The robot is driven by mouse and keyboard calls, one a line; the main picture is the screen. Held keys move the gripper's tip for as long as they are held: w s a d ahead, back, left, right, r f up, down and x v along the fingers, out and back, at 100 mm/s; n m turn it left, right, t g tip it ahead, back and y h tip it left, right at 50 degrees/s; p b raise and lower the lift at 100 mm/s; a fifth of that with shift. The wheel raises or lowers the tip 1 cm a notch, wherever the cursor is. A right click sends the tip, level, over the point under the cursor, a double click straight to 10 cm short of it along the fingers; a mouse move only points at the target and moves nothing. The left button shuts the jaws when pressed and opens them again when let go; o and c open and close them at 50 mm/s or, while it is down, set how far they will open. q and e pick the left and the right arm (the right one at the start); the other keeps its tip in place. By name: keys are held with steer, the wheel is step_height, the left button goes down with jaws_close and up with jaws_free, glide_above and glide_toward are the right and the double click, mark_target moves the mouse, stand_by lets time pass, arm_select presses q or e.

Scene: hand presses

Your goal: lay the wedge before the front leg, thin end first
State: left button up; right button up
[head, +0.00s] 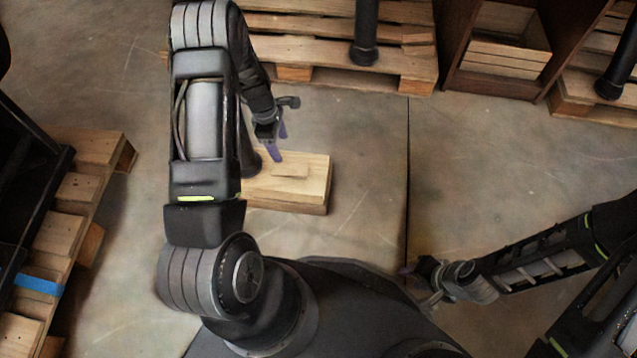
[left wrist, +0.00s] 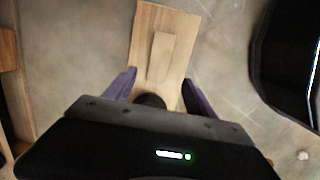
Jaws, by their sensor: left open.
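The wedge (head: 290,170) is a small, pale wooden piece lying flat on a wooden block (head: 318,190). It also shows in the left wrist view (left wrist: 161,58), beyond my fingertips; I cannot tell which end is thin. A dark leg (head: 248,155) stands at the block's left end, partly hidden by my arm. My left gripper (head: 279,145) is open and empty, with purple fingers just above and behind the wedge, apart from it. My right gripper (head: 424,280) is low at the right, away from the block; its opening is unclear.
A wooden shelf unit (head: 500,45) stands at the back right. Bare concrete floor (head: 365,175) is free right of the block.

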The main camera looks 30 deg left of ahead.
arm_select(q)
steer(key=s+d+m, duration=0.6)
steer(key=d, duration=0.3)
steer(key=s+d+f+m+h, duration=0.1)
steer(key=s+d+m, duration=0.5)
steer(key=d, duration=0.4)
steer(key=s+d+m+h, duration=0.1)
steer(key=s+d+m, duration=0.5)
steer(key=d, duration=0.4)
steer(key=shift+s+d+f+m+t, duration=0.15)
steer(key=shift+d+f+m+t, duration=0.15)
steer(key=shift+m, duration=0.5)
